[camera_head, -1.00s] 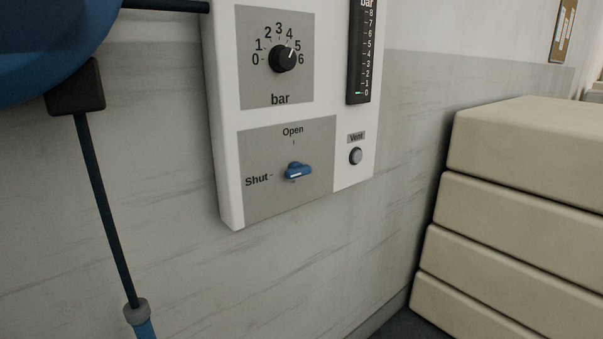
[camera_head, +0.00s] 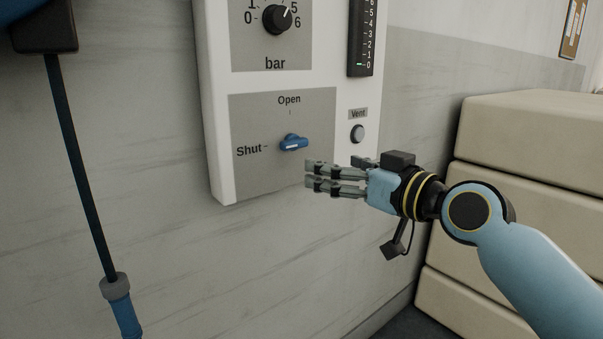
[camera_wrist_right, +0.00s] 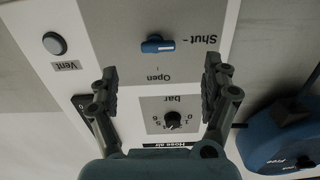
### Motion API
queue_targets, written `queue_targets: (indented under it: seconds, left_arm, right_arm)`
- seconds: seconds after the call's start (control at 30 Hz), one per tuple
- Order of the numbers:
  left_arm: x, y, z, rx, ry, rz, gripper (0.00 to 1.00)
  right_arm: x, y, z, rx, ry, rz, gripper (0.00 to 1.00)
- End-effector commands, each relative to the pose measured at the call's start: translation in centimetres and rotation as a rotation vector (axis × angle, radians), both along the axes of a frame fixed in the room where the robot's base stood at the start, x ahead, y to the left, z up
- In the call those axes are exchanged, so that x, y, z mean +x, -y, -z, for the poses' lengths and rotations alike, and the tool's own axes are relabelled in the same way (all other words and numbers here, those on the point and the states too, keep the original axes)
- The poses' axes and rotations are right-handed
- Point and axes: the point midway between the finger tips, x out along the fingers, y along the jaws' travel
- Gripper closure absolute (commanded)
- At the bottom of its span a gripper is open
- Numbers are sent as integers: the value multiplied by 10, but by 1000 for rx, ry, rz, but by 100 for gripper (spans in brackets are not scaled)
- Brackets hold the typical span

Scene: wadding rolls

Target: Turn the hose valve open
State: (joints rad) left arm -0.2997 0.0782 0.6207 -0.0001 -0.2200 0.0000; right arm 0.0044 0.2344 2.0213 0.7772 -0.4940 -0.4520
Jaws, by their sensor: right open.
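The hose valve is a small blue handle (camera_head: 293,143) on a grey plate of the white wall panel, between the labels "Shut" and "Open". It lies nearly level. In the upside-down right wrist view the handle (camera_wrist_right: 157,44) has its white mark on the side of "Shut". My right gripper (camera_head: 310,175) is in front of the panel, below and right of the handle, apart from it. Its fingers (camera_wrist_right: 160,70) are open and empty, with the handle beyond the gap between them. My left gripper is out of view.
The panel also has a black bar knob (camera_head: 276,19), a gauge (camera_head: 363,35) and a grey vent button (camera_head: 357,134). Stacked cream rolls or blocks (camera_head: 540,130) stand at the right, behind my arm. A dark hose (camera_head: 75,160) hangs at the left. The wall below the panel is clear.

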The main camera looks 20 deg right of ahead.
Motion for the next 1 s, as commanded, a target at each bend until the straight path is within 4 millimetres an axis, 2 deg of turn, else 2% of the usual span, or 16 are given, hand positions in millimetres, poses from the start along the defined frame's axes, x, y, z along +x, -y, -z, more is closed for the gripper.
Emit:
queue_targets:
  seconds: [0.03,0.2,0.5,0.7,1.0]
  left_arm:
    - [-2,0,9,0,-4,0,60]
    - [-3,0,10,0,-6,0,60]
    - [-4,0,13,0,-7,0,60]
    - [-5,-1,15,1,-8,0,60]
    - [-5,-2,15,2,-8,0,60]
  right_arm:
    - [3,0,-9,-9,34,-4,18]
    - [19,-2,-15,-9,47,0,18]
    - [74,-22,-15,-9,46,0,18]
    - [101,-32,-14,-10,44,0,18]
    - [110,-35,-14,-13,44,0,18]
